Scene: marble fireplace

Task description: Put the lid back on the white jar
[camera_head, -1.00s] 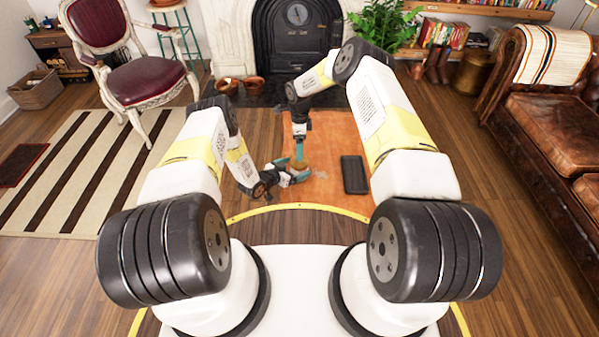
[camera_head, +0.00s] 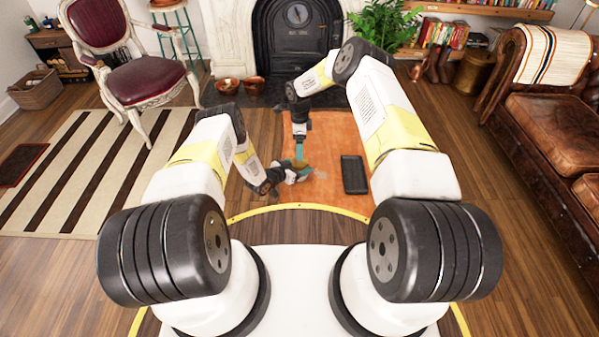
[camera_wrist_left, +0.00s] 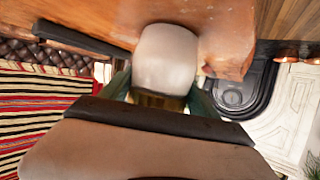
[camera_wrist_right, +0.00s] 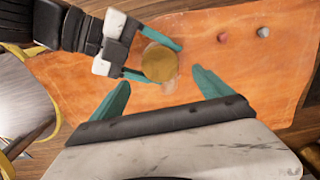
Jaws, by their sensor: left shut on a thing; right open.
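A round gold-brown lid (camera_wrist_right: 158,62) is between the teal fingers of my left gripper (camera_wrist_right: 150,60), which is shut on it. In the left wrist view the white jar (camera_wrist_left: 166,58) is close up, directly against the lid's gold-brown edge (camera_wrist_left: 155,101). That view is upside down, so the jar is below the lid. I cannot tell whether the lid is seated. From above, the lid hides most of the jar. My right gripper (camera_wrist_right: 162,91) is open and empty, its fingers apart beside the lid. In the head view, both grippers meet over the mat.
An orange mat (camera_head: 325,135) lies on the wooden floor. A black tray (camera_head: 354,174) sits on its right part. Small objects, one grey (camera_wrist_right: 263,32) and one reddish (camera_wrist_right: 222,37), lie on the mat. Two brown bowls (camera_head: 228,86) stand by the fireplace. The sofa (camera_head: 555,125) is at right.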

